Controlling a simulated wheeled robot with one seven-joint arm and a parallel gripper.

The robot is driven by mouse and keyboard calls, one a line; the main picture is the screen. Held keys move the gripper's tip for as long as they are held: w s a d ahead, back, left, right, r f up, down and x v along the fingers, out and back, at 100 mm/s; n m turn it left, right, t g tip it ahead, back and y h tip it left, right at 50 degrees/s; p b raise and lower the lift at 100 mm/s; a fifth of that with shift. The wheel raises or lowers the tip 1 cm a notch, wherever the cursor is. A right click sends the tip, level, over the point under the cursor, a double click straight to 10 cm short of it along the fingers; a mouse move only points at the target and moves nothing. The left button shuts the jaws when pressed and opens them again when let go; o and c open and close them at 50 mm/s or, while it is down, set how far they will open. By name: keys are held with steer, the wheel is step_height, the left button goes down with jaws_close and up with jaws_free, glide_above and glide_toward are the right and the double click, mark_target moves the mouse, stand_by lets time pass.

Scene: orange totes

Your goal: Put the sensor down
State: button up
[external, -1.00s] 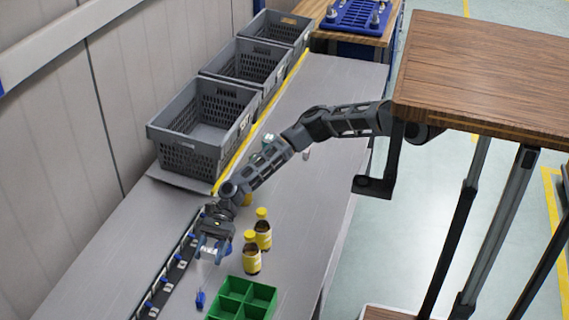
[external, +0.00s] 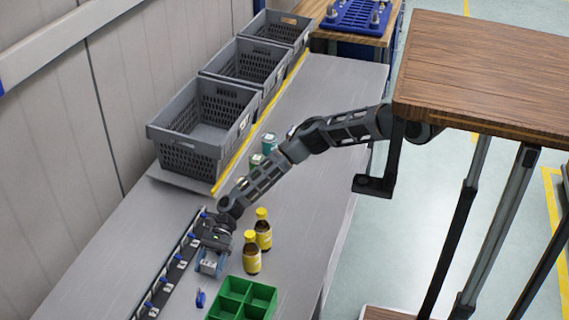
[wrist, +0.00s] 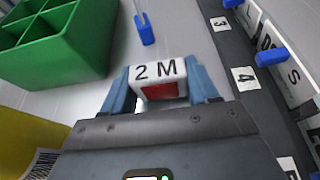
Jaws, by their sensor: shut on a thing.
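The sensor, a white block marked "2 M" with a red patch (wrist: 161,91), is between my gripper's blue fingers in the wrist view. My gripper (external: 211,265) is shut on it, low over the grey bench between the dark strip and the brown bottles. The sensor's white top also shows in the external view (external: 208,263). I cannot tell whether its underside touches the bench.
A dark strip with blue clips and number labels (external: 167,278) lies to the left. A green divided box (external: 243,297), a small blue piece (external: 200,298) and yellow-capped bottles (external: 251,256) are close by. Grey crates (external: 205,120) line the back.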

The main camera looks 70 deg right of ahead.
steer(key=shift+f, duration=0.25)
steer(key=shift+s+d+f, duration=0.1)
steer(key=shift+f, duration=0.2)
steer(key=o, duration=1.1)
steer(key=shift+f, duration=0.2)
steer(key=shift+c, duration=0.2)
steer(key=shift+r, duration=0.5)
steer(key=v, duration=0.8)
steer(key=r+b+v, duration=0.1)
steer(key=v, duration=0.3)
